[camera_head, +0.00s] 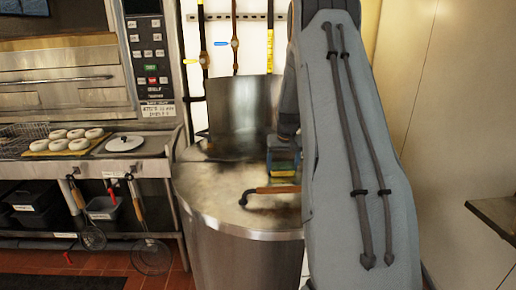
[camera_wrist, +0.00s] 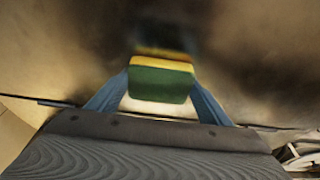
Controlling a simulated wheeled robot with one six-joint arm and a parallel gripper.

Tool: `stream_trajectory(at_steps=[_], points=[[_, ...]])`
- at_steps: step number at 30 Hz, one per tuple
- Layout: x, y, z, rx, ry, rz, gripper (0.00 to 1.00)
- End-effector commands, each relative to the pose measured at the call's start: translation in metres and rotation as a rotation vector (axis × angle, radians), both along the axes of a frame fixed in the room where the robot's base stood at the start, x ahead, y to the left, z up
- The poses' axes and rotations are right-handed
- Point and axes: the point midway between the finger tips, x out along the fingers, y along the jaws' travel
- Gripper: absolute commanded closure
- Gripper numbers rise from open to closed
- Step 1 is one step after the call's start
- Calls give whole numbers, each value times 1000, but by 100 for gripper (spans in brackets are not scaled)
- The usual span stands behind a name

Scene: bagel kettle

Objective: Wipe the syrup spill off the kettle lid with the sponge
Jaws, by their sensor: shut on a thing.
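The steel kettle (camera_head: 235,262) stands in the middle of the head view, with its lid (camera_head: 215,185) on top. A brown-orange bar handle (camera_head: 272,190) lies across the lid's front right. A brownish stain (camera_head: 235,160) shows on the lid's back part. My gripper (camera_head: 284,158) is over the lid's back right, partly hidden by my arm. It is shut on the sponge (camera_wrist: 162,80), green with a yellow layer, held between two blue fingers in the wrist view. The sponge is close above or on the lid; I cannot tell whether it touches. A blurred dark reflection shows beyond it.
A steel counter on the left holds several bagels (camera_head: 75,140) on a board and a round white lid (camera_head: 125,144). Strainers (camera_head: 150,255) hang from its front. An upright steel panel (camera_head: 240,105) stands behind the lid. A wall is on the right.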

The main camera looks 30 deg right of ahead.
Motion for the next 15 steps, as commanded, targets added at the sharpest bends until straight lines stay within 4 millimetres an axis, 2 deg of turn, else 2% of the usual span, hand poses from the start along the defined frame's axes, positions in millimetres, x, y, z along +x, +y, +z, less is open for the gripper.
stream_trajectory(at_steps=[1, 3, 15], points=[[1, -1, -4, 1, 2, 1, 60], [3, -2, 9, -1, -2, 2, 60], [4, 3, 46, 1, 0, 9, 60]])
